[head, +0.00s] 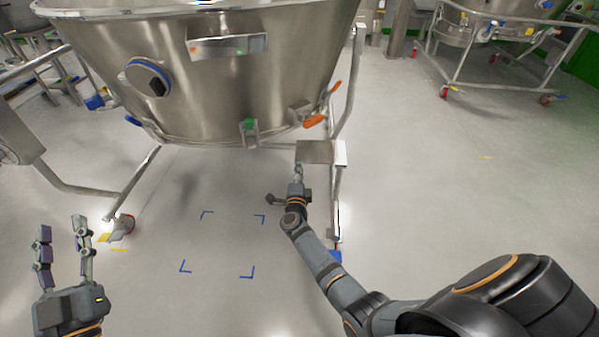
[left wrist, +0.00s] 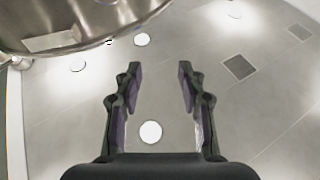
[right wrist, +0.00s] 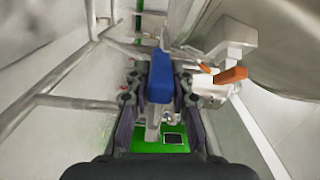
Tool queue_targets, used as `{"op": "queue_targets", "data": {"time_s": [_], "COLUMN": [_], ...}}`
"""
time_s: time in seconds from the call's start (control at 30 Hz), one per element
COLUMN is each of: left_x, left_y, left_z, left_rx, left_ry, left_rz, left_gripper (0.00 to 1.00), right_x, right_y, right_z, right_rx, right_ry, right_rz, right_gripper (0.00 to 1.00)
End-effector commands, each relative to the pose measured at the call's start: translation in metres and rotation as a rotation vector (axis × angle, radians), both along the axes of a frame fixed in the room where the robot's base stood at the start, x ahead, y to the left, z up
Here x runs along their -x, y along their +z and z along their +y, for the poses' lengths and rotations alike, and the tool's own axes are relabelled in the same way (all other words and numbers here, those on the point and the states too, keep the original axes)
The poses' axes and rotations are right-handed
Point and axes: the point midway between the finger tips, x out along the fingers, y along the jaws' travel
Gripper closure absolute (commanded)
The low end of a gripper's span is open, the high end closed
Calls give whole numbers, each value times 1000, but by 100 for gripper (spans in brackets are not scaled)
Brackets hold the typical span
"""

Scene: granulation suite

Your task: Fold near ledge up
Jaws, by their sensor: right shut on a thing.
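A small flat metal ledge (head: 320,152) sits at the frame leg below the vessel, right of centre in the head view. My right gripper (head: 296,172) is at its left underside, and the fingertips are hard to make out there. In the right wrist view my right gripper (right wrist: 160,100) is shut on a blue piece (right wrist: 160,76) with a metal bar below it. Whether the blue piece belongs to the ledge I cannot tell. My left gripper (head: 62,228) is open and empty above the floor at lower left. Its spread fingers show in the left wrist view (left wrist: 158,85).
A large steel vessel (head: 215,90) on a tubular frame fills the upper left. Blue corner marks (head: 247,272) lie on clear floor. Another wheeled frame (head: 480,85) stands upper right.

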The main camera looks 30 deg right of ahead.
Motion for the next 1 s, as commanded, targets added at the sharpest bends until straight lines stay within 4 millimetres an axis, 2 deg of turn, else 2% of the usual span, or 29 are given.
{"op": "queue_targets", "data": {"time_s": [0.2,0.63,0.67,0.8,1.0], "left_x": [-5,-5,-5,-5,-5], "left_y": [-17,-20,-20,-20,-20], "left_z": [0,0,0,0,0], "left_rx": [2,2,2,2,3], "left_ry": [1,1,1,1,1], "left_rz": [76,88,88,88,87], "left_gripper": [60,60,60,60,60], "right_x": [-1,-1,-1,-1,0], "right_y": [6,7,7,6,4], "right_z": [-1,-2,-2,-2,-1], "right_rx": [9,11,11,9,6], "right_ry": [-3,-4,-5,-4,-2], "right_rz": [-3,-6,-6,-5,-2], "right_gripper": [100,100,74,57,57]}}
